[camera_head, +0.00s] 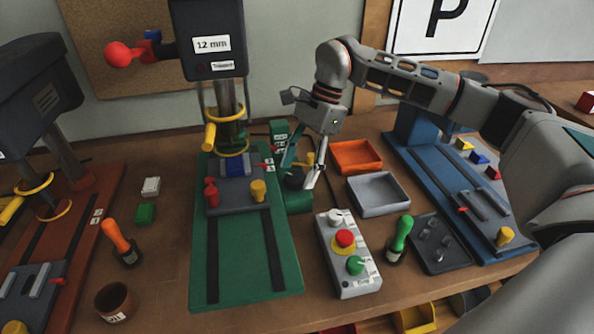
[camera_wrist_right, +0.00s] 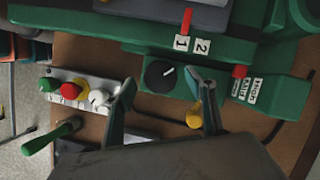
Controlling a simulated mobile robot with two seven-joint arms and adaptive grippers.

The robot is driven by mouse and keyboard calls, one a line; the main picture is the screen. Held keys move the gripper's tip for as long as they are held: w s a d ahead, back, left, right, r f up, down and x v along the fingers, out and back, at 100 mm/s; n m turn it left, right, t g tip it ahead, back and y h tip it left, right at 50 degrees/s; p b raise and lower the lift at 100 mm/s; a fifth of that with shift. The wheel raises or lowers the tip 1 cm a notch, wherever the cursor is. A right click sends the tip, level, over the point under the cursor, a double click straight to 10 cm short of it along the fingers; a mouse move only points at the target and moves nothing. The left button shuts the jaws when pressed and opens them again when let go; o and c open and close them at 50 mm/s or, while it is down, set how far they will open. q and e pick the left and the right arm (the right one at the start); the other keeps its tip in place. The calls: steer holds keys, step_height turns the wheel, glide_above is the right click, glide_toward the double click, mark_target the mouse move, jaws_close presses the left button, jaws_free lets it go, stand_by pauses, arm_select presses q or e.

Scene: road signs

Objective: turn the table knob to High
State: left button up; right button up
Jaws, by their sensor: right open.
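A round black knob (camera_wrist_right: 159,75) with a short white pointer mark sits on the green machine base in the right wrist view. The mark points to the upper right. In the head view the knob (camera_head: 293,179) is small, dark and partly covered by my gripper. My right gripper (camera_head: 300,172) is open beside and over it. My left gripper is not in view.
The green drill press base (camera_head: 239,287) stands left of my gripper. A grey button box (camera_head: 333,268), an orange tray (camera_head: 357,155) and a grey tray (camera_head: 378,207) lie to its right. A yellow-handled part (camera_wrist_right: 195,115) is close to one finger.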

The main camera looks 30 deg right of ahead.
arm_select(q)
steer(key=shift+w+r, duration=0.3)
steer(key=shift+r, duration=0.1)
arm_select(e)
steer(key=shift+a+f, duration=0.25)
steer(key=shift+f, duration=0.35)
steer(key=c, duration=1.1)
steer(key=shift+o, duration=0.2)
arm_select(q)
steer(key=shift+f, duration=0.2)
arm_select(e)
steer(key=shift+s+m, duration=0.1)
steer(key=shift+m, duration=0.4)
steer(key=m+t+b, duration=0.1)
steer(key=m+t, duration=0.1)
steer(key=m, duration=0.2)
steer(key=shift+s, duration=0.15)
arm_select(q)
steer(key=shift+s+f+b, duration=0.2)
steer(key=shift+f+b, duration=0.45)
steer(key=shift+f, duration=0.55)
arm_select(e)
steer(key=m+t, duration=0.1)
steer(key=m, duration=0.2)
steer(key=m+h, duration=0.1)
steer(key=m, duration=0.2)
steer(key=shift+s+a+t, duration=0.1)
steer(key=shift+a+t, duration=0.05)
steer(key=shift+t, duration=0.25)
